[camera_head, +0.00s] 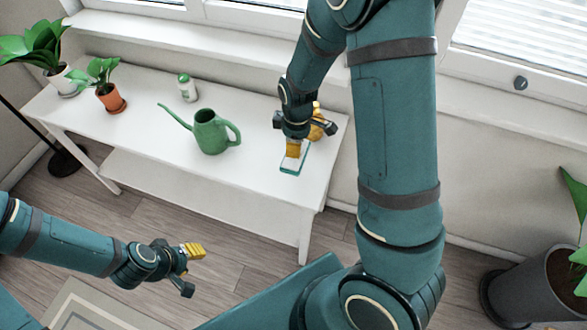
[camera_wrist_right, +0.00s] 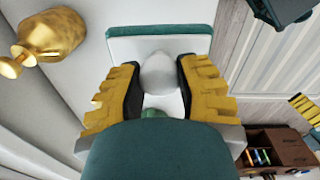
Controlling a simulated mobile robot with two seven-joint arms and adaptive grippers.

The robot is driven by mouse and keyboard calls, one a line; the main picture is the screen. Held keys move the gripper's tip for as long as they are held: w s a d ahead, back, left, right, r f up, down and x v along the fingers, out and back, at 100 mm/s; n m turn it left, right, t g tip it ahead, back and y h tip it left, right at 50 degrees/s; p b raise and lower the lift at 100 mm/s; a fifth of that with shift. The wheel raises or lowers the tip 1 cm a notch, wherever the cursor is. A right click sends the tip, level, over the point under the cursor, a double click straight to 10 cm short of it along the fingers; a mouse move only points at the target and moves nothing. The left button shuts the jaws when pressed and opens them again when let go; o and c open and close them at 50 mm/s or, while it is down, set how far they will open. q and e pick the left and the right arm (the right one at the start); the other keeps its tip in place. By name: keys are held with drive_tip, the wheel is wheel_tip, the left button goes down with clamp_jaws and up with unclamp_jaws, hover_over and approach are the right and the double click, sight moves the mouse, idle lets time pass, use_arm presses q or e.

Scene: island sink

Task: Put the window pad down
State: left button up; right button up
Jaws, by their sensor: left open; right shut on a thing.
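The window pad (camera_head: 292,163) is a flat rectangle with a white face and teal edge, at the right end of the white table (camera_head: 150,142). My right gripper (camera_head: 292,146) is above it, shut on its handle. In the right wrist view the pad (camera_wrist_right: 118,44) shows beyond the fingers, with its rounded pale handle (camera_wrist_right: 158,72) between the yellow fingertips. The pad looks level with the tabletop; I cannot tell whether it touches. My left gripper (camera_head: 193,269) is open and empty, low in front of the table.
A gold bottle-shaped object (camera_wrist_right: 50,35) stands close beside the pad, partly hidden in the head view. A green watering can (camera_head: 212,135), a white-and-green bottle (camera_head: 187,88) and potted plants (camera_head: 110,97) stand further left. The table's front middle is clear.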

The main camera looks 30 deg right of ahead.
sight(298, 164)
drive_tip(key=shift+s+d+r+g, duration=0.2)
drive_tip(key=shift+r+g, duration=0.1)
drive_tip(key=shift+r, duration=0.05)
drive_tip(key=shift+s+f, duration=0.1)
drive_tip(key=shift+f, duration=0.05)
use_arm(q)
wheel_tip(298, 164, down, 2)
drive_tip(key=shift+f+b, duration=0.1)
drive_tip(key=shift+b, duration=0.95)
use_arm(e)
wheel_tip(298, 164, down, 9)
drive_tip(key=shift+f, duration=0.15)
drive_tip(key=shift+s, duration=0.1)
drive_tip(key=shift+f, duration=0.1)
drive_tip(key=o, duration=1)
drive_tip(key=shift+o, duration=0.2)
